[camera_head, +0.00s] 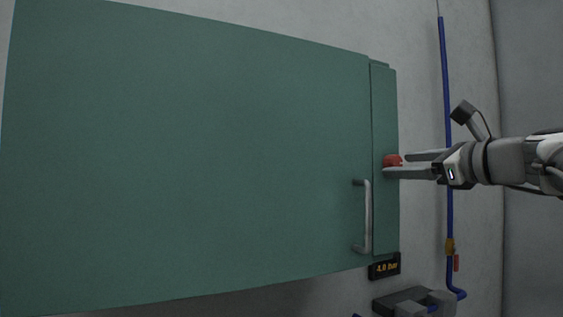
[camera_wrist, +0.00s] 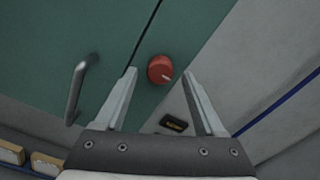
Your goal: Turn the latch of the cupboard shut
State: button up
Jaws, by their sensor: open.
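The green cupboard (camera_head: 190,150) is on the wall, and its door looks closed against a narrow green side strip (camera_head: 384,220). A red round latch (camera_head: 393,160) sits on that strip, near the door's edge; it also shows in the wrist view (camera_wrist: 159,68), with a pale mark toward its lower right. My gripper (camera_head: 396,165) reaches in from the right at the latch. In the wrist view, the open fingers (camera_wrist: 160,72) lie either side of the latch with gaps. Whether either finger touches it, I cannot tell. A grey bar handle (camera_head: 365,216) is on the door, left of the latch.
A small black display reading 4.0 bar (camera_head: 385,266) is below the strip. Grey blocks (camera_head: 415,303) stand at the bottom.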

jog(key=shift+w+a, duration=0.25)
jog(key=shift+w, duration=0.45)
grip_shut()
